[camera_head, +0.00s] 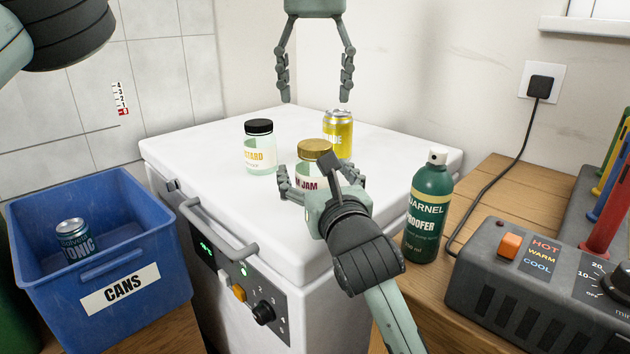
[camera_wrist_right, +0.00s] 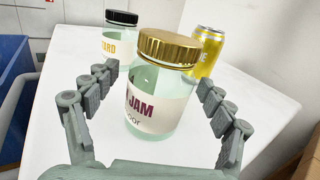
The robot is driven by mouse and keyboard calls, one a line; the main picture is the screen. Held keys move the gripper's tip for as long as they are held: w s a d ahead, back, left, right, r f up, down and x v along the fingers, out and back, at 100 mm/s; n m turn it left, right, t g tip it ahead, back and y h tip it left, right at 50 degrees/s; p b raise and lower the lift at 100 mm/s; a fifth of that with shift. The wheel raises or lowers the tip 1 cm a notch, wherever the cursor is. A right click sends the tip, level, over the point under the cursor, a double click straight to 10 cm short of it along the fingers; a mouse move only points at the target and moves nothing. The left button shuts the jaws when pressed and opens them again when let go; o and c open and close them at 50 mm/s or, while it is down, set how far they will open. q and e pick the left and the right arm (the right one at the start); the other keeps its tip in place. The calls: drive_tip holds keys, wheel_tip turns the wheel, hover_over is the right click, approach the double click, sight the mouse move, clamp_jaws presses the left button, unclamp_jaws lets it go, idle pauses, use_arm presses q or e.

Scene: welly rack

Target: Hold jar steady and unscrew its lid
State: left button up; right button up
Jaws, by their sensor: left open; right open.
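The jam jar (camera_head: 307,183) stands upright on the white appliance top, with a gold lid (camera_head: 314,149) on it. It also shows in the right wrist view (camera_wrist_right: 158,112), its gold lid (camera_wrist_right: 169,48) seated on top. My right gripper (camera_head: 321,176) is open, its fingers on either side of the jar with visible gaps in the wrist view. My left gripper (camera_head: 314,94) is open and empty, pointing down above and behind the jar. A mustard jar (camera_head: 260,148) with a black lid stands to the left. Part of the jam jar is hidden behind my right gripper.
A yellow can (camera_head: 338,133) stands close behind the jam jar. A green spray bottle (camera_head: 428,208) stands on the wooden top at right, near a grey heater box (camera_head: 540,290). A blue cans bin (camera_head: 95,240) holding a can (camera_head: 75,240) is at left.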

sight(315, 144)
drive_tip(key=c, duration=1.9)
use_arm(q)
drive_tip(key=m, duration=0.4)
drive_tip(key=shift+f+m, duration=0.3)
drive_tip(key=shift+f, duration=3.7)
